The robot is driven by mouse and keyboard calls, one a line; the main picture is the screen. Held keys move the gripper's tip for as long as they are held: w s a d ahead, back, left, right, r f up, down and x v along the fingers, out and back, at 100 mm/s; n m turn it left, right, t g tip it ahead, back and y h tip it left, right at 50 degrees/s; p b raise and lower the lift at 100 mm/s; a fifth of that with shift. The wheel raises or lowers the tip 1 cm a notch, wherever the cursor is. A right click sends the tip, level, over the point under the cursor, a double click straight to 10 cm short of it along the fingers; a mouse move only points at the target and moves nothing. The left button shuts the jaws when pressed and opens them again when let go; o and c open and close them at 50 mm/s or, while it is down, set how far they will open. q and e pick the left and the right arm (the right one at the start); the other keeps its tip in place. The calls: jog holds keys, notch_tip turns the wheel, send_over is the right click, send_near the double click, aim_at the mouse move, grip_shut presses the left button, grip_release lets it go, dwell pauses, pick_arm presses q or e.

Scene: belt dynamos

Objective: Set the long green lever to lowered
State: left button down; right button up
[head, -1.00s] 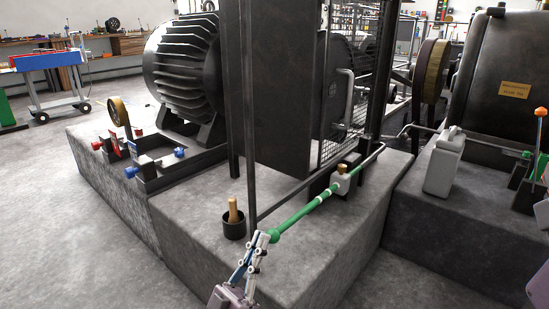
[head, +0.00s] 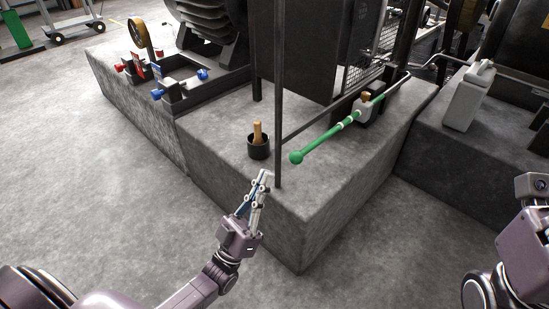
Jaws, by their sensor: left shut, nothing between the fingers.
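The long green lever (head: 327,140) runs from its round green knob at the near left up to a pivot bracket (head: 367,107) on the concrete plinth. It lies at a shallow slant above the plinth top. My left gripper (head: 266,176) is shut and empty, a little below and left of the knob, apart from it, in front of the plinth's edge. My right arm shows at the lower right, but its fingers cannot be made out.
A black cup with a wooden handle (head: 258,140) stands on the plinth (head: 220,117) left of the knob. A thin dark upright post (head: 279,95) rises between cup and lever. A grey canister (head: 468,97) stands on the right plinth. The floor in front is clear.

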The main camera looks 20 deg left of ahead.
pick_arm(q)
jog(key=v, duration=0.3)
jog(key=shift+s+a, duration=0.1)
jog(key=shift+s, duration=0.2)
